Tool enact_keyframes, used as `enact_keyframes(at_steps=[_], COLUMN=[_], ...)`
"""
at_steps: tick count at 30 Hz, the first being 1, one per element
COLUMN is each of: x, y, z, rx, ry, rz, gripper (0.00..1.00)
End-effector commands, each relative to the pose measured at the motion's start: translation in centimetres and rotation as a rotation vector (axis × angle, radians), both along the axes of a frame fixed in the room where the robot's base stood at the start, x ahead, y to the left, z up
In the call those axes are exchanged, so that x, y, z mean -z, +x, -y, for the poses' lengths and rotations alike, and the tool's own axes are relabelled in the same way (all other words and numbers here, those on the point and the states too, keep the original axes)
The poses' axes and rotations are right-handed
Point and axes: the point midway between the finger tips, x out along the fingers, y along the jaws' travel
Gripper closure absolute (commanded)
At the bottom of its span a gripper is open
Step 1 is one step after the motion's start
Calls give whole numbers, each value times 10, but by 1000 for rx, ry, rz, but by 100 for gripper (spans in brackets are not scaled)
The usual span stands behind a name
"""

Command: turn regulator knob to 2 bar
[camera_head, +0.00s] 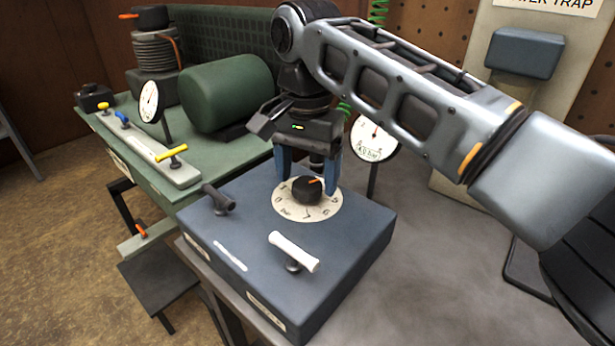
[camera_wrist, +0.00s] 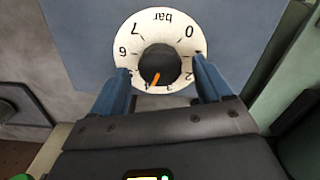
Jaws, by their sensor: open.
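The regulator knob (camera_head: 306,192) is black with an orange pointer and sits on a round cream dial (camera_head: 286,207) on a blue-grey box. My gripper (camera_head: 308,174) points down over the knob, its blue fingers apart on either side. In the wrist view, the knob (camera_wrist: 160,60) lies between the finger ends, with dark gaps or dial showing on both sides. Its pointer (camera_wrist: 155,79) is toward the lower scale, around 3 to 4; the exact mark is hard to read. The pressure gauge (camera_head: 372,140) stands behind; its value is too small to read.
A green bench (camera_head: 180,175) with a green tank (camera_head: 225,92) stands at left.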

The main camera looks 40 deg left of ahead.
Motion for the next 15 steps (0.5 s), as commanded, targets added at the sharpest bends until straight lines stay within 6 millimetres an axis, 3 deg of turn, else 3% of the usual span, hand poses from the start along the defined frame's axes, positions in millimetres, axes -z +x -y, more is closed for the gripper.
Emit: enact_keyframes(at_steps=[12, 15], x=[11, 11], y=[0, 0], z=[0, 0], rx=[0, 0], ry=[1, 0], rz=[0, 0], gripper=[22, 31])
